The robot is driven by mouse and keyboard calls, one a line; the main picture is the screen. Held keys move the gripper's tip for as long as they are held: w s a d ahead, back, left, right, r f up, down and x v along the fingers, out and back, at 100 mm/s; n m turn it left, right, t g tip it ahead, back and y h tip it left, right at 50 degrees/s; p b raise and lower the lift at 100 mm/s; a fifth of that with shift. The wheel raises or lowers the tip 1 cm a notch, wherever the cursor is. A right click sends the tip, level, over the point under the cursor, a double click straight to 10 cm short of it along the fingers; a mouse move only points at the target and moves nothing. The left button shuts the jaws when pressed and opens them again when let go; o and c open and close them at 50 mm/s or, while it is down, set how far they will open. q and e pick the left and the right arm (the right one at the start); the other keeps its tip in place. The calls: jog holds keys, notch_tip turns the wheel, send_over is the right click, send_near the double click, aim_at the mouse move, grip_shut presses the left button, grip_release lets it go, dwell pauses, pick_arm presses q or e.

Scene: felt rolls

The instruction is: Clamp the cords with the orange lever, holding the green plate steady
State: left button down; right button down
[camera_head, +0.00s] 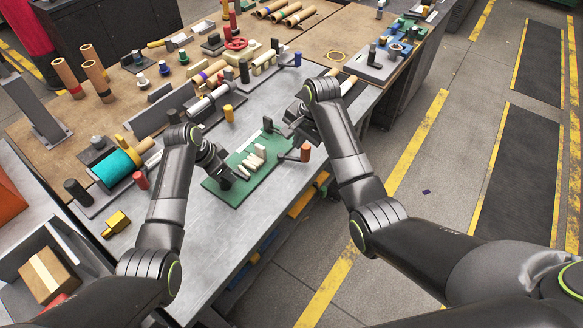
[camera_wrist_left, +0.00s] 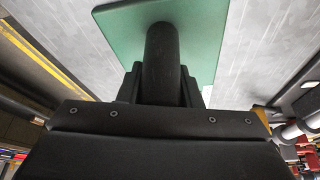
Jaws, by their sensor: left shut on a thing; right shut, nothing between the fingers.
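The green plate (camera_head: 236,192) lies on the grey metal bench, and its edge shows in the left wrist view (camera_wrist_left: 205,35). Short cream cords (camera_head: 252,161) lie on its middle. The orange lever (camera_head: 305,152), with a rounded orange-brown end, sticks out at the plate's right side. My left gripper (camera_head: 228,177) is at the plate's left end, shut on a dark round post (camera_wrist_left: 162,65) that stands against the plate in the left wrist view. My right gripper (camera_head: 291,120) is shut and empty above the plate's far right corner, apart from the lever. The cords' far ends are hard to make out.
A teal roll (camera_head: 118,167) and a brass hex piece (camera_head: 117,223) are to the left. Rollers and tools crowd the bench's far side. Bare metal lies in front of the plate, up to the bench edge.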

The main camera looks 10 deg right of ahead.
pick_arm(q)
jog(key=shift+f, duration=0.1)
grip_release()
dwell(0.8)
dwell(0.4)
jog(key=shift+r+p, duration=1.6)
jog(key=shift+p, duration=0.3)
